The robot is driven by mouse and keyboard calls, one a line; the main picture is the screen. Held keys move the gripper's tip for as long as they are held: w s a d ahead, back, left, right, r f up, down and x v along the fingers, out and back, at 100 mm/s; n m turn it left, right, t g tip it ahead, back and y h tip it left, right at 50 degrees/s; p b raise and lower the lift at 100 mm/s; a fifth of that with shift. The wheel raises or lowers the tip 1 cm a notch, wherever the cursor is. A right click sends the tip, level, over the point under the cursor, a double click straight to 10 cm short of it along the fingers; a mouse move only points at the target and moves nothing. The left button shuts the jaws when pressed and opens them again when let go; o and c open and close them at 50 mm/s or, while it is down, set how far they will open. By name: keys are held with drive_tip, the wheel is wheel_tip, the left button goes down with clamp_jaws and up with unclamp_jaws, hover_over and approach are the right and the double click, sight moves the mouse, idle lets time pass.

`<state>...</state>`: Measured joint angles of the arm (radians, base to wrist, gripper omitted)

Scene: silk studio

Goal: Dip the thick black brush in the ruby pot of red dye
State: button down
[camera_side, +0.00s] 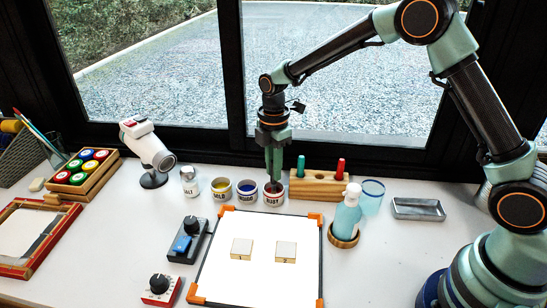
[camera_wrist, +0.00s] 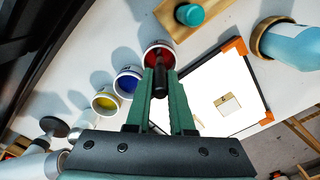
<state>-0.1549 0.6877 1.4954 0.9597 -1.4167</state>
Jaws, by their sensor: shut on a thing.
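My gripper (camera_side: 274,174) points straight down at the ruby pot (camera_side: 272,200), a small white pot labelled RUBY. In the wrist view my gripper (camera_wrist: 161,76) is shut on the thick black brush (camera_wrist: 160,83), which is held between the green fingers. The brush's lower end is at the mouth of the ruby pot (camera_wrist: 150,50), where red dye shows. The fingers and brush hide part of the opening, so I cannot tell how deep the tip is.
The blue pot (camera_side: 247,192) and yellow GOLD pot (camera_side: 221,189) stand close on the left. A wooden holder (camera_side: 318,188) with a green and a red brush is just right. A white sheet (camera_side: 262,276) with blocks lies in front.

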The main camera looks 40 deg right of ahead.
drive_tip(key=shift+r, duration=3.05)
